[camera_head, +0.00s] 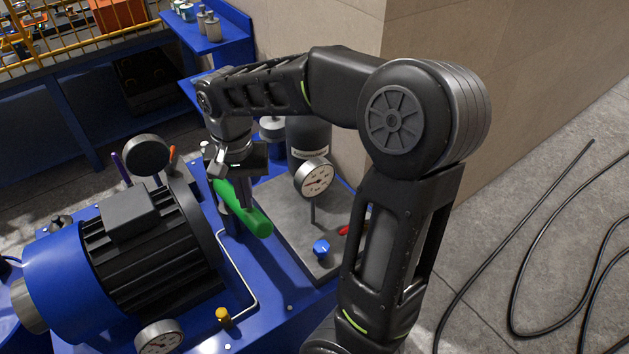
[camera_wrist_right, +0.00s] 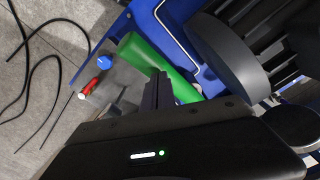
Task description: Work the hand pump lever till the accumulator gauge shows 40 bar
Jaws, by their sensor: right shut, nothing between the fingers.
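The pump lever has a green handle (camera_head: 258,222) that slopes down toward the front right in the head view; it also shows in the right wrist view (camera_wrist_right: 146,53). My right gripper (camera_head: 246,204) is shut and empty, pointing down at the green handle. Its dark fingers (camera_wrist_right: 158,92) overlap the handle in the right wrist view; I cannot tell if they touch it. A round white gauge (camera_head: 314,178) stands beside a dark cylinder (camera_head: 309,138), seemingly the accumulator. Its needle points left, but the figures are too small to read. My left gripper is out of view.
A blue motor (camera_head: 62,262) with a black finned body fills the left. A second gauge (camera_head: 158,338) is at the bottom. A blue knob (camera_head: 321,247) and a red handle (camera_head: 345,230) sit near my right arm. Black hoses (camera_head: 515,300) lie on the floor at right.

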